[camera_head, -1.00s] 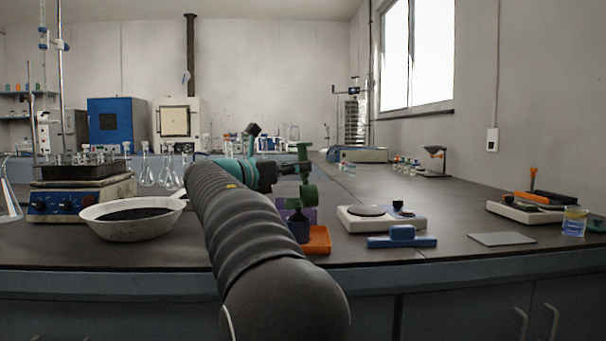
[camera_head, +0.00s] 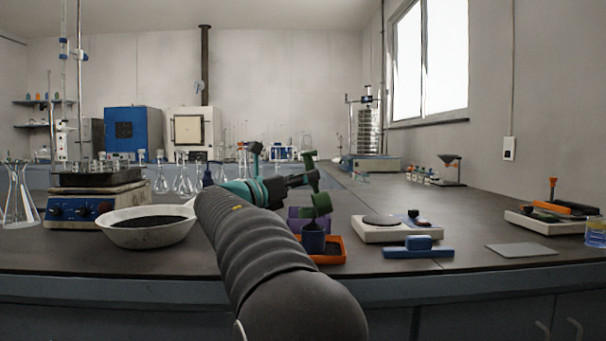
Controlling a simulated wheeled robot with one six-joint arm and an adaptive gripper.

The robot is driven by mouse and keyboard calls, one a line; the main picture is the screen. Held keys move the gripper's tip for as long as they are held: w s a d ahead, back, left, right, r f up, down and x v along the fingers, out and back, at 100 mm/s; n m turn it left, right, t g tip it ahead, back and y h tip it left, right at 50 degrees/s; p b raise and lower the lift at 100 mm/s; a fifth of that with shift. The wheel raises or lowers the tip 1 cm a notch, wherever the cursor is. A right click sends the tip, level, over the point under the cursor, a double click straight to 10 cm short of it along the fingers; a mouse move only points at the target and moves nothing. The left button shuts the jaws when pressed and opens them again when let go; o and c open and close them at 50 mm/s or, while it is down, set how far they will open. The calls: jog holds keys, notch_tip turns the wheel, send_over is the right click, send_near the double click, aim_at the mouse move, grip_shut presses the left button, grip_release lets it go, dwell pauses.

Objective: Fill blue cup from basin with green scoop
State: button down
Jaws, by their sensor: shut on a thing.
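My gripper (camera_head: 303,180) is shut on the green scoop (camera_head: 320,204) and holds it over the right-middle bench. The scoop's bowl hangs tilted just above the blue cup (camera_head: 313,242); whether they touch I cannot tell. The dark blue cup stands upright in an orange tray (camera_head: 340,250); its inside is too small to judge. The white basin (camera_head: 140,237) with dark granular material stands on the left, apart from the scoop. My arm covers part of the bench between them.
A purple block (camera_head: 296,213) stands just behind the cup. A white balance (camera_head: 385,232) and a blue brush-like tool (camera_head: 418,250) lie right of the tray. A hotplate (camera_head: 90,205) and flasks stand behind the basin. The bench beyond the balance is mostly clear.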

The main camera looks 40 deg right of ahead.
jog(key=shift+s+d+r+m+y+p, duration=0.4)
jog(key=shift+d+y+p, duration=0.2)
jog(key=shift+p, duration=0.65)
jog(key=shift+s+d+r+m+y+p, duration=0.25)
jog(key=shift+d+r+y+p, duration=0.3)
jog(key=shift+p, duration=0.65)
jog(key=shift+f+y, duration=0.25)
jog(key=shift+f, duration=0.05)
jog(key=shift+s+d+r+m+y+p, duration=0.25)
jog(key=shift+d+r+m+y+p, duration=0.15)
jog(key=shift+p, duration=0.85)
jog(key=shift+s+d+r+y+p, duration=0.1)
jog(key=shift+s+d+y+p, duration=0.1)
jog(key=shift+d+y+p, duration=0.5)
jog(key=shift+s+d+m+t+y, duration=0.3)
jog(key=shift+s+d+m+y, duration=0.2)
jog(key=shift+d+m+y, duration=0.3)
